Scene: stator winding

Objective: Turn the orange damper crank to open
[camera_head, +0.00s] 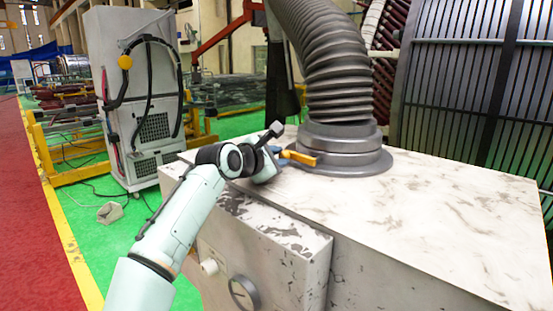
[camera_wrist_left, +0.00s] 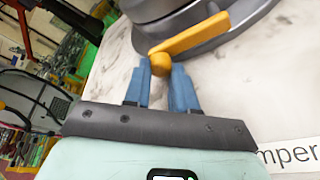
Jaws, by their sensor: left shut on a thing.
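The orange damper crank (camera_head: 300,158) is a flat bar at the foot of the grey collar under the ribbed duct, on top of the white cabinet. In the left wrist view its bar (camera_wrist_left: 194,36) runs up and right from a round knob (camera_wrist_left: 161,64) against the grey collar. My left gripper (camera_head: 281,157) reaches in from the left over the cabinet top. Its blue fingers (camera_wrist_left: 160,72) stand on either side of the knob, shut on it. The left arm hides part of the cabinet front. My right gripper is not in view.
The cabinet top (camera_head: 440,200) is clear to the right. The ribbed grey duct (camera_head: 325,60) rises from the collar (camera_head: 345,150). A dial (camera_head: 244,292) and a white knob (camera_head: 209,266) are on the front. A printed label (camera_wrist_left: 295,152) lies on the top.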

